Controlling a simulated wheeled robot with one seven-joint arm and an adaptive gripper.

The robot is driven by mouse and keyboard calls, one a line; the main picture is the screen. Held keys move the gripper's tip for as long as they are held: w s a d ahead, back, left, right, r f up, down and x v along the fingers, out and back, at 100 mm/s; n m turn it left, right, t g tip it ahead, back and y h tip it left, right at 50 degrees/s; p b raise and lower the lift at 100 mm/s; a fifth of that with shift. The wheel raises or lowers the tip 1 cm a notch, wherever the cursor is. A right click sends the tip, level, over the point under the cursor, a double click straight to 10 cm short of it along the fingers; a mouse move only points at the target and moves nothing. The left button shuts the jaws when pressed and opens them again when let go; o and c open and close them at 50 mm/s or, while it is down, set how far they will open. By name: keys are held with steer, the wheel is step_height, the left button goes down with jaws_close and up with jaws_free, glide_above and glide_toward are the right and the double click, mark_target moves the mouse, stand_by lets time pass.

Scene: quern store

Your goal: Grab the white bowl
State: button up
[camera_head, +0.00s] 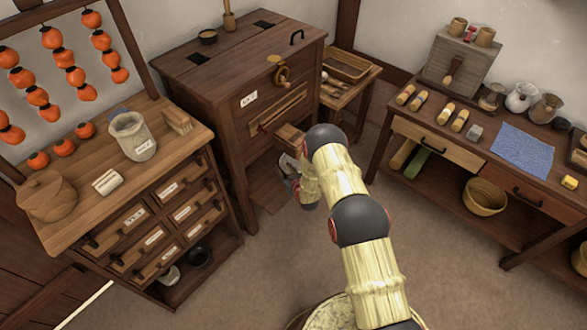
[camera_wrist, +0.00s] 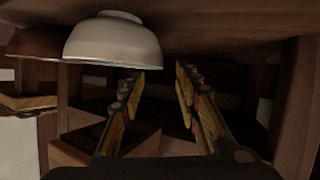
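The white bowl (camera_wrist: 114,42) shows close up at the top left of the wrist view, its narrow foot against a wooden surface at the picture's top edge. The view seems upside down. My gripper (camera_wrist: 159,73) is open and empty. Its two fingers stand apart, and the bowl is left of and above the left fingertip in the picture, not between the fingers. In the head view, my gripper (camera_head: 290,182) is low at the front of the dark wooden cabinet (camera_head: 232,112), partly hidden by my arm. I cannot make out this bowl clearly there.
A brown bowl (camera_wrist: 33,43) sits just behind the white bowl. Wooden walls and a post (camera_wrist: 297,105) lie close around the gripper. The floor between is clear.

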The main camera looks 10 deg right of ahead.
mark_target(281, 164)
steer(key=w+f+b, duration=0.2)
steer(key=w, duration=0.1)
steer(key=shift+f, duration=0.1)
steer(key=shift+w+a, duration=0.15)
steer(key=shift+w, duration=0.5)
steer(key=shift+c, duration=0.3)
steer(key=c, duration=0.7)
jaws_close()
